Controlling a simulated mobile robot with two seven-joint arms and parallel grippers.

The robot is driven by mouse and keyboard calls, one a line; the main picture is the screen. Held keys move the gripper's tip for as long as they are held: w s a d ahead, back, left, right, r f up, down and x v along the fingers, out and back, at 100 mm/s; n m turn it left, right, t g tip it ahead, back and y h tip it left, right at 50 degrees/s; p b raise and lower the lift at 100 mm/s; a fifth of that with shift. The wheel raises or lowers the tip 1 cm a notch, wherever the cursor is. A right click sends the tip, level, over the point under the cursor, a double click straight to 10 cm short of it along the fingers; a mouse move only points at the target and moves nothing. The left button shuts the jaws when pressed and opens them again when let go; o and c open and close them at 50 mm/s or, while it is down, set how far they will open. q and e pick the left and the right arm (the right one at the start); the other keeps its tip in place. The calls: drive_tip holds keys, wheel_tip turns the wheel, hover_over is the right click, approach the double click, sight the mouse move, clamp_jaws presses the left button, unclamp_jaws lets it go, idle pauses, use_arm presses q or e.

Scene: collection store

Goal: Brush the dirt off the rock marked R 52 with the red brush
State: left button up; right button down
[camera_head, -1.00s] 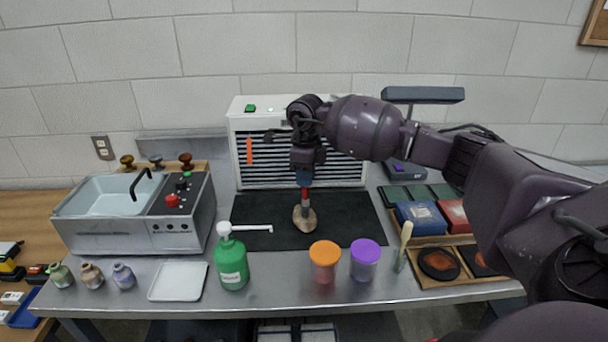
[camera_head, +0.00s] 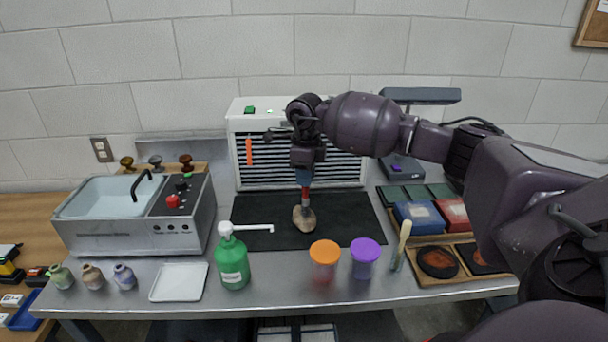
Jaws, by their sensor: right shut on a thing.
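A brown rock (camera_head: 303,220) stands on the black mat (camera_head: 262,208) in front of the slatted vent box; no marking on it is readable at this size. My right gripper (camera_head: 305,178) points down above the rock and is shut on the red brush (camera_head: 305,193). The brush hangs upright, and its lower end meets the top of the rock in the picture. The brush's bristles are too small to make out. My left gripper is not in view.
A white tray (camera_head: 179,282) lies left of the bottle. A sink unit (camera_head: 100,236) stands left, wooden trays (camera_head: 462,266) right.

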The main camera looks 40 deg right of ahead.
drive_tip(key=r, duration=0.2)
drive_tip(key=r+p, duration=0.1)
drive_tip(key=shift+w+d+r, duration=0.2)
drive_tip(key=shift+w+r, duration=0.05)
drive_tip(key=shift+r, duration=0.1)
drive_tip(key=shift+r+p, duration=0.5)
drive_tip(key=shift+r, duration=0.25)
drive_tip(key=shift+r+p, duration=0.4)
drive_tip(key=shift+r, duration=0.6)
drive_tip(key=shift+a+r, duration=0.1)
drive_tip(key=shift+r, duration=0.1)
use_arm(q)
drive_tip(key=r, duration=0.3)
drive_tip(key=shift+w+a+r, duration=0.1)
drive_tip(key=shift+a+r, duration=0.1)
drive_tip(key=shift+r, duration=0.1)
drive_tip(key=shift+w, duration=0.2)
